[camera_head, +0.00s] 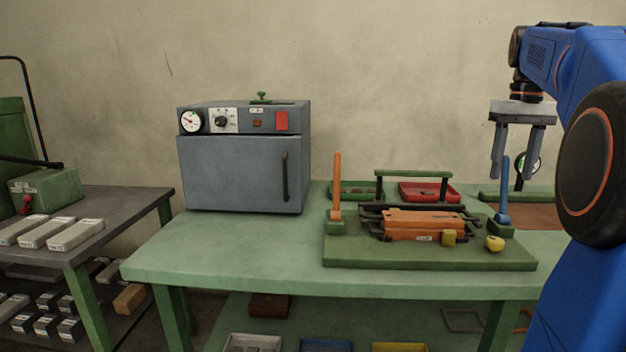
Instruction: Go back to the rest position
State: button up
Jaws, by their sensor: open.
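My gripper (512,165) hangs at the right from my blue arm, fingers pointing down, with a gap between the two grey fingers and nothing seen between them. It is above the right side of the green table (230,252), close to a blue upright post (503,195) in the picture. I cannot tell how far apart the fingers and the post are in depth. An orange device (410,222) with dark rails lies on a green board (420,253) to the left of my gripper.
A grey oven (245,165) stands at the table's back left. An orange post (337,185), a green tray (352,190), a red tray (428,190) and a yellow knob (495,243) are on the table. A side bench (130,205) holds grey blocks. The table's front left is clear.

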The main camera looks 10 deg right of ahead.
jog(key=s+a+f+n+t, duration=0.1)
jog(key=s+a+f, duration=0.2)
jog(key=a+f, duration=0.45)
jog(key=s+a+f+n+t, duration=0.1)
jog(key=s+a+f, duration=0.25)
jog(key=a, duration=0.75)
jog(key=s+a+f+t, duration=0.1)
jog(key=s+a+f, duration=0.2)
jog(key=f, duration=0.3)
jog(key=s+a+f+t, duration=0.1)
jog(key=s+a+f, duration=0.3)
jog(key=f, duration=0.2)
jog(key=s+a+f+n, duration=0.1)
jog(key=s+a+f, duration=0.2)
jog(key=f, duration=0.3)
jog(key=shift+s+a+f+t, duration=0.15)
jog(key=shift+s+a+t, duration=0.1)
jog(key=shift+t, duration=0.15)
